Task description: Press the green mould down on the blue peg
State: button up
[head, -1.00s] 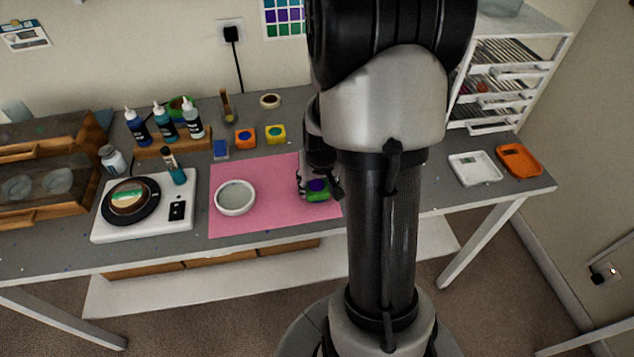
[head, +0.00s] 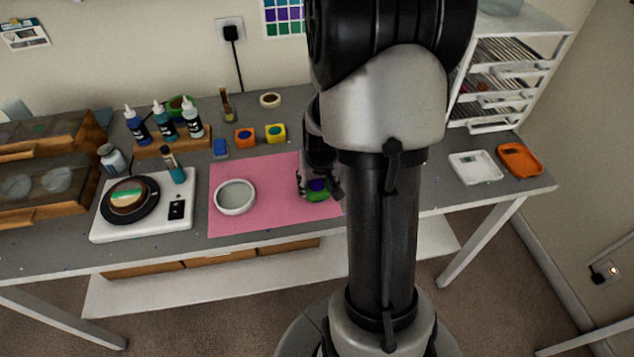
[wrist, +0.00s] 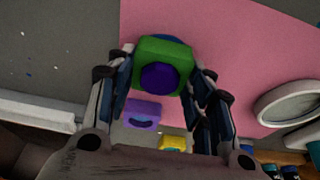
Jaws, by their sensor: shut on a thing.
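The green mould (wrist: 143,59) is a block with a dark blue-purple round in its near face. My gripper (wrist: 158,85) is shut on it, with a finger on each side. A blue edge (wrist: 176,40) shows just past the mould's far side; I cannot tell whether this is the blue peg, or how far the mould sits on it. In the head view the green mould (head: 317,197) is low over the right part of the pink mat, partly covered by my gripper (head: 318,187).
A white bowl (head: 235,209) stands on the pink mat (head: 260,175), left of my gripper. A purple block (wrist: 142,114) and a yellow block (wrist: 173,143) show past the fingers. An orange block (head: 244,138) and bottles stand behind. White scales (head: 180,190) are at left.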

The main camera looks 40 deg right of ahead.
jog(key=o, duration=1.1)
jog(key=shift+c, duration=0.2)
jog(key=shift+o, duration=0.3)
jog(key=o, duration=0.5)
jog(key=shift+r, duration=0.1)
jog(key=shift+r+p, duration=3.2)
jog(key=shift+r, duration=0.75)
